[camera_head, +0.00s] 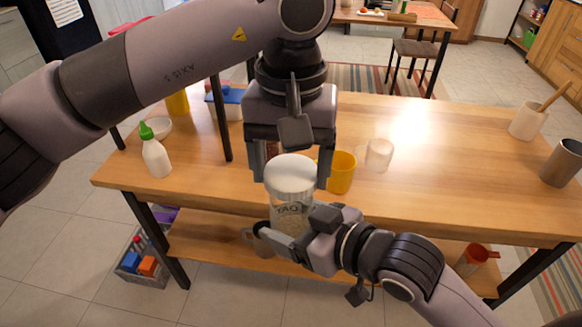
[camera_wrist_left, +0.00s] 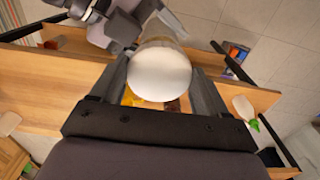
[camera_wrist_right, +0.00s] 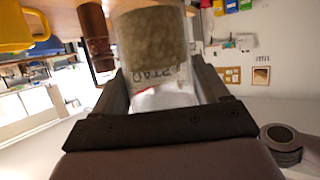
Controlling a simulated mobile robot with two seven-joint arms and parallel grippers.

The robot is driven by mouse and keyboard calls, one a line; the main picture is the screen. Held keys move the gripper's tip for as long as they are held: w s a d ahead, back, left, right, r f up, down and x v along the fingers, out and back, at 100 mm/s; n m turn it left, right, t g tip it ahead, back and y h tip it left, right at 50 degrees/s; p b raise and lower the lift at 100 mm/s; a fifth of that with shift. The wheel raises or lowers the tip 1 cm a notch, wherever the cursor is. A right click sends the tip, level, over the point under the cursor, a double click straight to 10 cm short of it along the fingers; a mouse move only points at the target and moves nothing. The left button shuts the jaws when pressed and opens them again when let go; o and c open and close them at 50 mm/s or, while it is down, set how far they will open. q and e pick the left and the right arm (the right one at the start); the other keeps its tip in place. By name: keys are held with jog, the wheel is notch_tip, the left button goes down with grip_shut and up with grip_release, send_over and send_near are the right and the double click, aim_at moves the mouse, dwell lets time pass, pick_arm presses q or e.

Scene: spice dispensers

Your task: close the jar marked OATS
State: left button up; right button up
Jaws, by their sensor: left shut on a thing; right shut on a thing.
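The OATS jar (camera_head: 291,216) is a clear jar with pale contents and part of its dark lettering showing. It is held upright in front of the table's near edge. A white round lid (camera_head: 291,172) is at its top; whether it is fully seated I cannot tell. My left gripper (camera_head: 290,182) points down from above, shut on the lid, which also shows between its fingers in the left wrist view (camera_wrist_left: 159,73). My right gripper (camera_head: 284,238) is shut around the jar's body. In the right wrist view the jar (camera_wrist_right: 153,45) appears upside down between the fingers.
On the wooden table (camera_head: 450,165), a yellow mug (camera_head: 342,173) and a pale glass container (camera_head: 379,155) stand just behind the jar. A green-capped bottle (camera_head: 155,157) is at the left. A crock (camera_head: 526,122) and a grey cup (camera_head: 562,163) stand at the right. The table's middle right is clear.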

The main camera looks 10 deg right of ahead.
aim_at(289, 219)
pick_arm(q)
jog(key=shift+f, duration=0.1)
jog(key=shift+f, duration=0.85)
jog(key=shift+f, duration=0.9)
dwell(0.3)
jog(key=shift+r, duration=0.1)
jog(key=shift+r, duration=0.25)
jog(key=shift+s+r, duration=0.1)
jog(key=shift+r, duration=0.2)
dwell(0.4)
jog(key=shift+r, duration=0.1)
dwell(0.4)
jog(key=shift+f, duration=0.75)
dwell(0.7)
jog(key=shift+r, duration=0.3)
